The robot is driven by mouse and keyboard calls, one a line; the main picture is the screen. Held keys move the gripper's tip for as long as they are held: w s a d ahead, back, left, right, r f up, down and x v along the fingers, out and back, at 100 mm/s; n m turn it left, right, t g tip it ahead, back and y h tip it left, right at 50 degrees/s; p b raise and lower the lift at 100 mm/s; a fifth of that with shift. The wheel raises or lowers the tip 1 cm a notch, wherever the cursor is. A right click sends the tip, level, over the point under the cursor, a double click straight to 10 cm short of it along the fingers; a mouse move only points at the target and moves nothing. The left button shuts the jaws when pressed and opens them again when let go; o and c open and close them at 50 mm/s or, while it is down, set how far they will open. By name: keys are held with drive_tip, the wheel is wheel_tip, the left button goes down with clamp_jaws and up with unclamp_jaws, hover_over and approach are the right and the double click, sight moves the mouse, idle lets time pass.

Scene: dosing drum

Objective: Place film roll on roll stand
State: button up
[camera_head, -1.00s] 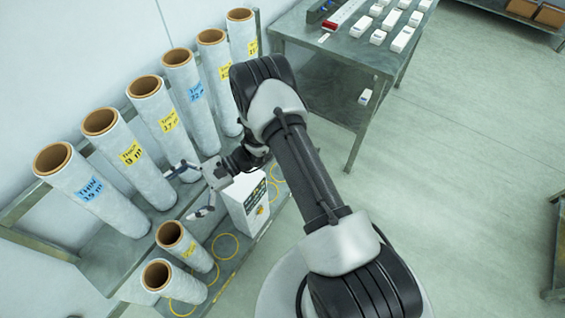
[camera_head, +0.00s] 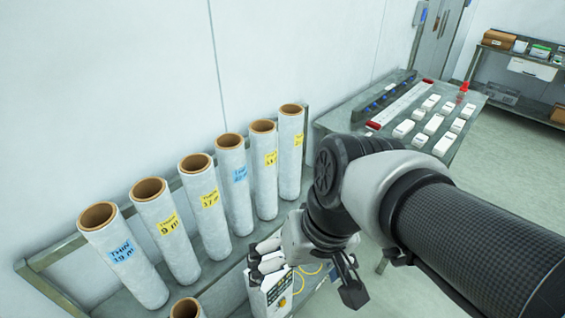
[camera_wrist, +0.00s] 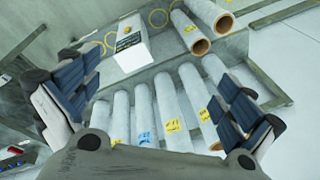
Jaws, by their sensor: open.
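Several tall white film rolls with brown cores stand in a row on a metal stand (camera_head: 45,290) against the wall. Their labels are blue or yellow. The leftmost, with a blue label, (camera_head: 128,262) leans a little in the picture; the rightmost (camera_head: 291,150) is by the rail's far end. A shorter roll (camera_head: 185,309) shows only its top at the bottom edge; two shorter rolls (camera_wrist: 187,33) show in the wrist view. My gripper (camera_head: 308,272) is open and empty, in front of the row. In the wrist view (camera_wrist: 158,82) its fingers are spread wide, with tall rolls beyond, apart from them.
A white box with a dark panel (camera_head: 270,296) stands on the lower level below my gripper, beside yellow rings (camera_head: 312,270). A metal table (camera_head: 470,125) with small white boxes is at the right. A shelf unit (camera_head: 520,75) stands far right. Floor between is open.

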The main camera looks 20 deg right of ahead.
drive_tip(key=d+t, duration=0.1)
drive_tip(key=s+d+r+t+h, duration=0.1)
drive_tip(key=d, duration=0.1)
drive_tip(key=s+d+r+n+t+h, duration=0.1)
drive_tip(key=shift+s+d, duration=0.2)
